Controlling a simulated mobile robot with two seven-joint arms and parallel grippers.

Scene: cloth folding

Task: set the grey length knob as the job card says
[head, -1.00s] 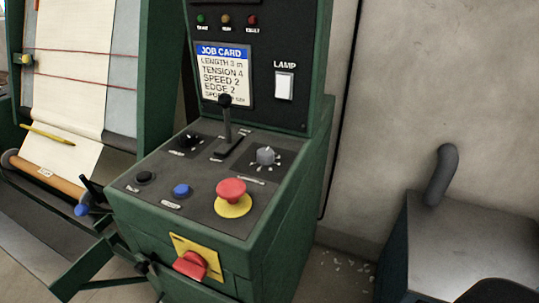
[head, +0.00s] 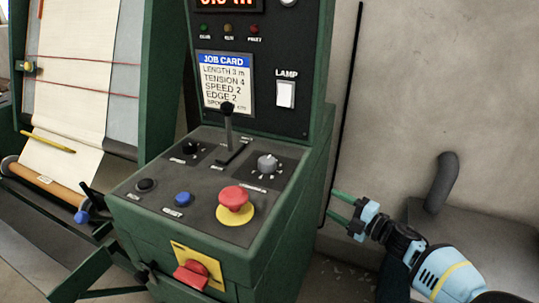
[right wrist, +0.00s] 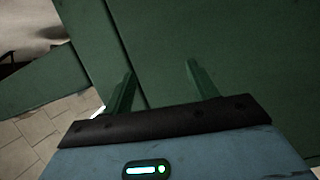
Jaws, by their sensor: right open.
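The grey length knob (head: 267,163) sits on the sloped top of the green console, at its right rear, with a dial scale around it. The job card (head: 226,80) on the upright panel reads length 3 m, tension 4, speed 2, edge 2; its last line is partly hidden by the lever. My right gripper (head: 342,206) is open and empty, to the right of the console and apart from the knob. In the right wrist view its two green fingers (right wrist: 160,85) stand apart before the console's green side. My left gripper is not in view.
A black lever (head: 228,125) stands left of the knob. A red mushroom button (head: 234,198) on a yellow base, a blue button (head: 183,199) and a black knob (head: 190,147) share the panel. A red switch (head: 191,275) is on the front. A grey pipe (head: 441,183) rises at right.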

